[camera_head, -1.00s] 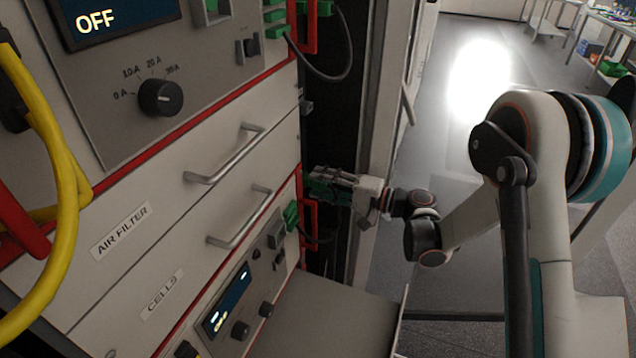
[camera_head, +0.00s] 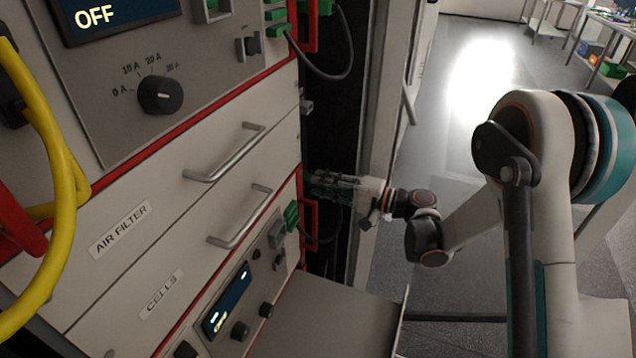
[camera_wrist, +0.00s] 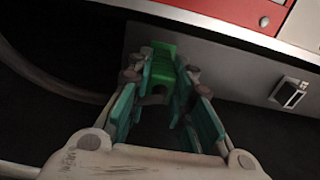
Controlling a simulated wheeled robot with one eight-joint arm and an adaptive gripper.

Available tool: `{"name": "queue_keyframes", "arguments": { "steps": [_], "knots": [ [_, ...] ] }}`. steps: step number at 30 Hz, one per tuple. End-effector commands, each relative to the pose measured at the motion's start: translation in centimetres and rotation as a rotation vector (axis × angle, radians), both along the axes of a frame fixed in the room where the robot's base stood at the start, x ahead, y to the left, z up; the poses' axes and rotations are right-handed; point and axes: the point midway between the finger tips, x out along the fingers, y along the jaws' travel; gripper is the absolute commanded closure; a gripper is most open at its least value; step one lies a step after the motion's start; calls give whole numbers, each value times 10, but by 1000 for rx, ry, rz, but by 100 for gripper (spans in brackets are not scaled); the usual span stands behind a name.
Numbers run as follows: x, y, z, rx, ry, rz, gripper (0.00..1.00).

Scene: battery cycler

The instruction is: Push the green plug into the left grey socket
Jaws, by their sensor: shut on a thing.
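My gripper (camera_head: 322,186) is at the right edge of the rack, beside the lower panel. In the wrist view, its teal fingers (camera_wrist: 160,88) are closed around a green plug (camera_wrist: 162,64). The plug's far end is close to a grey plate (camera_wrist: 210,62); I cannot tell whether it touches anything. One grey socket (camera_wrist: 290,93) with a dark opening shows to the right of the plug, apart from it. A grey socket (camera_head: 276,235) also shows on the lower panel in the head view. I cannot tell which is the left one. The held plug is hard to separate from the fingers there.
Green connectors (camera_head: 291,214) and a red handle (camera_head: 311,218) sit close to my gripper. A dark cable (camera_head: 322,238) hangs below it. A grey shelf (camera_head: 325,325) lies beneath. Metal drawer handles (camera_head: 240,222) stick out at left. The floor (camera_head: 465,140) is open at right.

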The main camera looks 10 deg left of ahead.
Motion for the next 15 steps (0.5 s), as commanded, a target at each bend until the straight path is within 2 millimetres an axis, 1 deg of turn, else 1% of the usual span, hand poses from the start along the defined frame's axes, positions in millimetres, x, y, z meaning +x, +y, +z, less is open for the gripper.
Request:
{"name": "queue_keyframes", "arguments": {
  "steps": [15],
  "knots": [
    [-2,-20,0,0,0,-2,94]
  ]
}}
